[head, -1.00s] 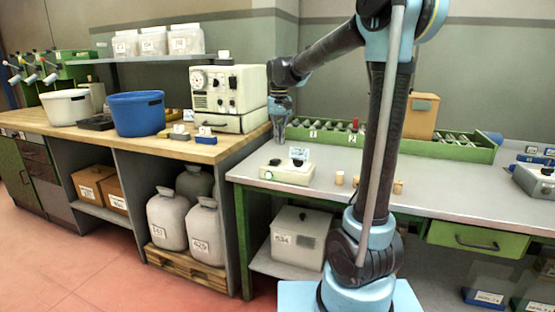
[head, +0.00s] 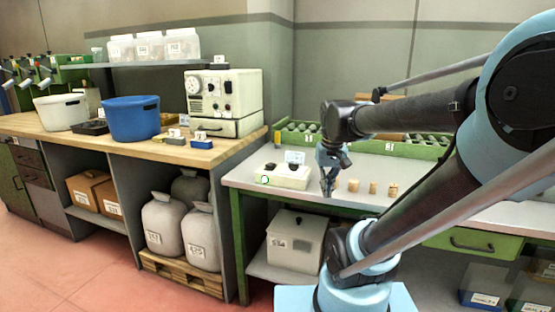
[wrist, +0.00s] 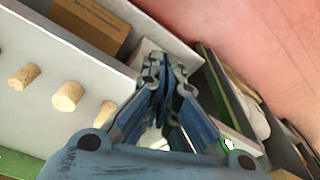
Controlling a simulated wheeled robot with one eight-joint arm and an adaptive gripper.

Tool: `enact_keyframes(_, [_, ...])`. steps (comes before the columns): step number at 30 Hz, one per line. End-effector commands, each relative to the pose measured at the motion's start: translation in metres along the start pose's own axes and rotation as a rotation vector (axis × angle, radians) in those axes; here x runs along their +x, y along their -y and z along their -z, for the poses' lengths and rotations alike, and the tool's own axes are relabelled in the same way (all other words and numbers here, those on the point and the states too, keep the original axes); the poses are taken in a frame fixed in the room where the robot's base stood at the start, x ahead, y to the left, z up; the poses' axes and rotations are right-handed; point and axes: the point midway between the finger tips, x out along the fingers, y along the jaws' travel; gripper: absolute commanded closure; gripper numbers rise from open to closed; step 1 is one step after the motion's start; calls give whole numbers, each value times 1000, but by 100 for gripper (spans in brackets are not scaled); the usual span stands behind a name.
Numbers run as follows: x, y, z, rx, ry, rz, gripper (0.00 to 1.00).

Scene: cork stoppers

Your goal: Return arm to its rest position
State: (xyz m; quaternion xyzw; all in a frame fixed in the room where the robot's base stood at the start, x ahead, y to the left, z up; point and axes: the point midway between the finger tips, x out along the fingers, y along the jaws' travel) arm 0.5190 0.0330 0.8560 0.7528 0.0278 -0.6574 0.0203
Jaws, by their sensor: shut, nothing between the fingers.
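My gripper (head: 328,188) hangs fingers-down near the front edge of the grey bench (head: 235,176), just left of the corks and right of a white device. In the wrist view my gripper (wrist: 164,75) is shut and empty. Three cork stoppers stand in a row to its right in the head view: the nearest cork (head: 353,186), the middle cork (head: 373,187) and the far right cork (head: 392,190). They also show at the left of the wrist view, apart from the fingers. My arm reaches across the right side of the head view and hides part of the bench.
The white device (head: 285,177) with dark knobs sits left of my gripper. A green rack (head: 300,134) runs along the bench's back. A wooden counter at left holds a blue tub (head: 133,117) and a beige instrument (head: 223,93). A grey bin (head: 295,240) stands beneath the bench.

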Motion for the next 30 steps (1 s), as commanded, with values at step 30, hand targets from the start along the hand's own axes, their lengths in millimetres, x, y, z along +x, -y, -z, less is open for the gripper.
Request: enact_keyframes(30, [80,-28,-101,45,-60,-20,100])
